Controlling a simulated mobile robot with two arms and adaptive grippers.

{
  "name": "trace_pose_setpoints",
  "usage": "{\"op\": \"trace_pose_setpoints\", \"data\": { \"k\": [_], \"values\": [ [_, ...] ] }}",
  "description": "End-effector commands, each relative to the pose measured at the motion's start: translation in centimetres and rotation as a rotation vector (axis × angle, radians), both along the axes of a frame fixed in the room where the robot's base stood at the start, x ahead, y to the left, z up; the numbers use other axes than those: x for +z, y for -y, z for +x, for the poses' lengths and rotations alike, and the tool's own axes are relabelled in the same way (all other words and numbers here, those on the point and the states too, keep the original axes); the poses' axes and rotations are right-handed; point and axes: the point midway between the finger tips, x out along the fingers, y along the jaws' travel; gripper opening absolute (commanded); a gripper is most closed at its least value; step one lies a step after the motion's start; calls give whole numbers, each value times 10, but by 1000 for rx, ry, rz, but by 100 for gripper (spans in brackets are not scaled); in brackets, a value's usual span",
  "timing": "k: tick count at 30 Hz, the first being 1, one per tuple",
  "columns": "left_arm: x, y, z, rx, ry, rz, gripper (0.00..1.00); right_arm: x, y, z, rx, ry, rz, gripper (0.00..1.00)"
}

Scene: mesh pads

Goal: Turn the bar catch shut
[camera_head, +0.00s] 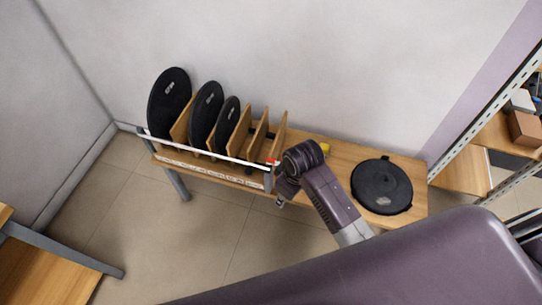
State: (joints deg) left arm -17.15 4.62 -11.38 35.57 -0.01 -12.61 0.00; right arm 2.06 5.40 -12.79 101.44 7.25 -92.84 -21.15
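A long white bar (205,150), likely the bar catch, runs across the front of a wooden rack that holds black discs. It slopes slightly down to the right. A small red piece (272,162) sits near its right end. My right gripper (280,203) points down and left, just below and right of the bar's right end. Its fingers are small and partly hidden by my wrist, so I cannot tell whether they are open or touch anything. My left gripper is not in view.
Several black discs (169,103) stand between wooden dividers (277,136). A round black pad (381,186) lies flat on the bench (346,160) to the right. A yellow item (324,148) is behind my wrist. A metal shelf (490,135) stands far right.

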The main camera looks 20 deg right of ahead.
Motion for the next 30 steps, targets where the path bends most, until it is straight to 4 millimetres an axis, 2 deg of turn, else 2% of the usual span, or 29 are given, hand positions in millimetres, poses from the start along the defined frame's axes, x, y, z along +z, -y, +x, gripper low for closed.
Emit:
{"op": "trace_pose_setpoints", "data": {
  "k": [1,6,9,12,16,20,30],
  "values": [
    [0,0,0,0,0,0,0,3,-2,24,46,-8,-10,26],
    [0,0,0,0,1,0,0,15,-6,89,215,-61,-48,26],
    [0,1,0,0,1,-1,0,29,-4,120,295,-90,-67,26],
    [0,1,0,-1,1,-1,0,42,0,142,354,-113,-81,26],
    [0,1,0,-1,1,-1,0,53,3,158,396,-132,-91,26],
    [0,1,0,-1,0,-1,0,52,5,161,410,-141,-93,26],
    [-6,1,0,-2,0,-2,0,2,4,161,410,-141,-94,26]
  ]
}}
